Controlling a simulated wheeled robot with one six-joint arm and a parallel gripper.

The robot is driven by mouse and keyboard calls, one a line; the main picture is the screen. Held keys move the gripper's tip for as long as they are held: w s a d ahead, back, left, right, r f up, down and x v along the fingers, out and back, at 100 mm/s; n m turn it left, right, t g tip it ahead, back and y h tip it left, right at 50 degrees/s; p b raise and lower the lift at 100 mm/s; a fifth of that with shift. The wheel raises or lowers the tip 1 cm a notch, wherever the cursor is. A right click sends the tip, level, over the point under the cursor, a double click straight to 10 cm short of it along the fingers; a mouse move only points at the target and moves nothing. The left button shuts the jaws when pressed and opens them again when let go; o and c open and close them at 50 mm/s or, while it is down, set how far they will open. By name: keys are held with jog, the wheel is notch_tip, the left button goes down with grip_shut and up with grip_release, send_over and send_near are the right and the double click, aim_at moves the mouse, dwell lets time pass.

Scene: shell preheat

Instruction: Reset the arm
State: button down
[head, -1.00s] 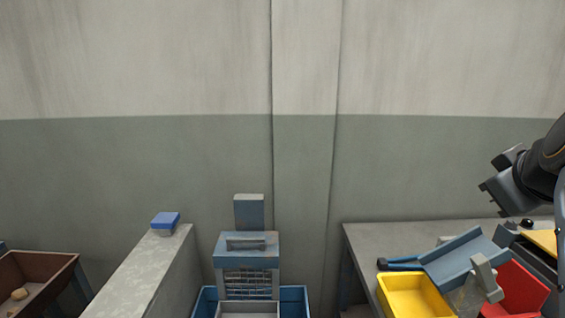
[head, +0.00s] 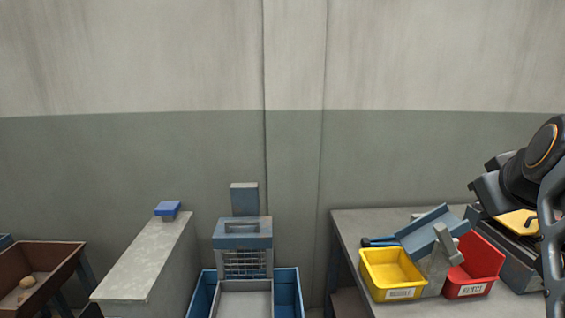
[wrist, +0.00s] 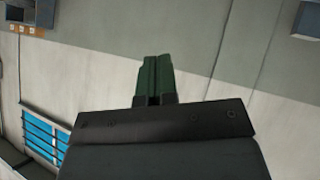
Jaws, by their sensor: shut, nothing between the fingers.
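My gripper (wrist: 155,82) shows in the wrist view as two dark green fingers side by side, closed together with nothing between them. They point away from the camera into free air, with the grey and green wall behind them. In the head view my dark arm is folded at the right edge, with its wrist end above the right side of the grey table (head: 352,226). My fingers are not clearly visible in that view.
On the table stand a yellow bin (head: 392,286), a red bin (head: 470,287) and a blue chute (head: 428,233). A blue machine (head: 242,236) stands at the centre. A concrete block (head: 140,265) with a blue box (head: 168,208) and a brown bin (head: 62,262) are left.

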jog(key=a+f+m+g+y+p, duration=0.1)
jog(key=a+f+m+g, duration=0.15)
jog(key=f, duration=0.65)
jog(key=a+f+m+g+y, duration=0.15)
jog(key=a+f, duration=0.25)
jog(key=f, duration=0.5)
jog(key=s+a+f+n+g+y+p, duration=0.1)
jog(key=s+a+f+n+y, duration=0.1)
jog(key=a+f, duration=0.7)
jog(key=s+a+n, duration=0.1)
jog(key=a, duration=0.1)
jog(key=shift+a+f+n+g, duration=0.3)
jog(key=shift+a+n, duration=0.05)
jog(key=shift+n, duration=0.05)
jog(key=shift+d, duration=0.15)
